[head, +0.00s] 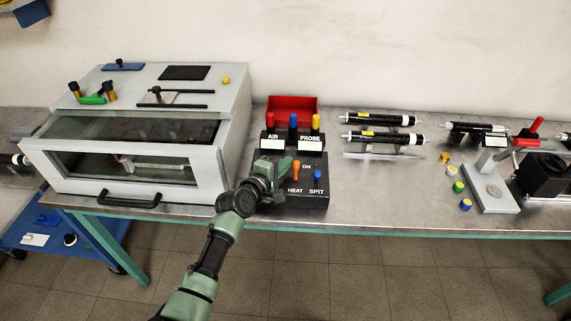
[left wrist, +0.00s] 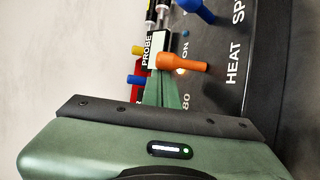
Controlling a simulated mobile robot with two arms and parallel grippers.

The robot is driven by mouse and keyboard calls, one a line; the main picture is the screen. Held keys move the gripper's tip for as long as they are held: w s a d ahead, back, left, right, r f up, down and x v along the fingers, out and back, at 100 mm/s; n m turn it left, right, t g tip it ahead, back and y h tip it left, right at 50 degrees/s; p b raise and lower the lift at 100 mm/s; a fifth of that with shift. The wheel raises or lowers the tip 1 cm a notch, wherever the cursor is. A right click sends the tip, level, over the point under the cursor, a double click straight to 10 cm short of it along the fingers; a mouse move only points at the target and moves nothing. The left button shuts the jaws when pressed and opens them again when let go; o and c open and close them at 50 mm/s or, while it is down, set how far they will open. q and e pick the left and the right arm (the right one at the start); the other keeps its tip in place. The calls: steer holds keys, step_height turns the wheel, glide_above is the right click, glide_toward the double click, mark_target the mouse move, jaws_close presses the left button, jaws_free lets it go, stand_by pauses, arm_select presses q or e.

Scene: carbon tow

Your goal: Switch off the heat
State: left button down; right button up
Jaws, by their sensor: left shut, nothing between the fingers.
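The dark control box (head: 312,200) stands on the bench, with HEAT and SPIT labels on its front. Its orange lever (head: 296,166) is above the HEAT label, near the ON mark. The orange lever also shows in the left wrist view (left wrist: 183,63), with a small glowing spot beside it. The blue SPIT lever (head: 318,173) is to its right. My left gripper (head: 284,166) is shut and empty, its fingertips right beside the orange lever on its left. I cannot tell whether they touch. My gripper and wrist hide the box's left part. My right gripper is not in view.
Behind the box are red, blue and yellow levers (head: 293,122) with AIR and PROBE labels, and a red bin (head: 293,103). A glass-fronted grey chamber (head: 230,130) stands to the left. Black cylinders (head: 378,137) lie to the right. Bare bench shows at front right (head: 400,205).

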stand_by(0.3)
arm_select(q)
steer(key=shift+s+f+b, duration=0.15)
steer(key=shift+b, duration=0.35)
steer(key=shift+t, duration=0.3)
